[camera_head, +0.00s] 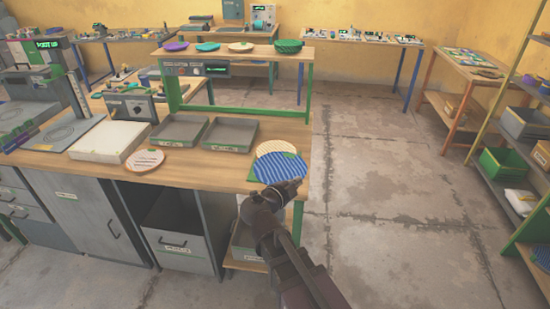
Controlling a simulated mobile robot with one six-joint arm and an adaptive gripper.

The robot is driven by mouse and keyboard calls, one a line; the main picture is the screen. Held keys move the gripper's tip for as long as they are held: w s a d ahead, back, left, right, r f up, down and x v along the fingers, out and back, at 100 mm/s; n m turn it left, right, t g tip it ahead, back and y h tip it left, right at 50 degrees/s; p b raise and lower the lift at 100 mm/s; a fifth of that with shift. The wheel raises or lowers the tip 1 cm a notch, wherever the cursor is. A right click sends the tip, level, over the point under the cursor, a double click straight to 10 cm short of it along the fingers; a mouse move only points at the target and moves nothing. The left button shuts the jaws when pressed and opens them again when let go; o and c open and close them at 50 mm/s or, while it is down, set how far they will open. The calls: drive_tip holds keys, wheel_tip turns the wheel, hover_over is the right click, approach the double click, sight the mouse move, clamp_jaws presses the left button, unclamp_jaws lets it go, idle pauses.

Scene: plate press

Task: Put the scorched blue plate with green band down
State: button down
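A blue ridged plate (276,167) is at the right front corner of the workbench, with green showing along its edge. It overlaps a cream striped plate (281,147) behind it. My gripper (287,187) is at the blue plate's near right edge and appears shut on it; the fingertips are small and partly hidden. I cannot tell whether the plate touches the surface below. A green patch (253,178) shows at its left side. Scorch marks are too small to make out.
The wooden workbench (200,166) holds two grey trays (230,133), a white slab (108,140) and a cream plate with reddish stripes (145,160). A raised shelf (222,51) behind carries several plates. Open floor lies to the right, before a shelf rack (505,163).

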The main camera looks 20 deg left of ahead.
drive_tip(key=w+a+f+m+h+b, duration=0.1)
drive_tip(key=w+a+f+b, duration=0.1)
drive_tip(key=w, duration=0.3)
drive_tip(key=shift+w+a+f+g, duration=0.25)
drive_tip(key=shift+a+f+g, duration=0.05)
drive_tip(key=shift+f, duration=0.5)
drive_tip(key=w+a, duration=0.2)
drive_tip(key=w, duration=0.2)
drive_tip(key=w+a+f+b, duration=0.1)
drive_tip(key=w+a, duration=0.1)
drive_tip(key=w, duration=0.3)
drive_tip(key=w+a+b, duration=0.1)
drive_tip(key=w+a, duration=0.2)
drive_tip(key=w, duration=0.2)
drive_tip(key=shift+w+a+f, duration=0.1)
drive_tip(key=shift+w+f, duration=0.05)
drive_tip(key=shift+f, duration=0.1)
drive_tip(key=shift+f, duration=0.1)
wheel_tip(320, 180, down, 3)
drive_tip(key=b, duration=0.3)
drive_tip(key=shift+f, duration=0.15)
drive_tip(key=shift+f+b, duration=0.2)
drive_tip(key=shift+b, duration=0.35)
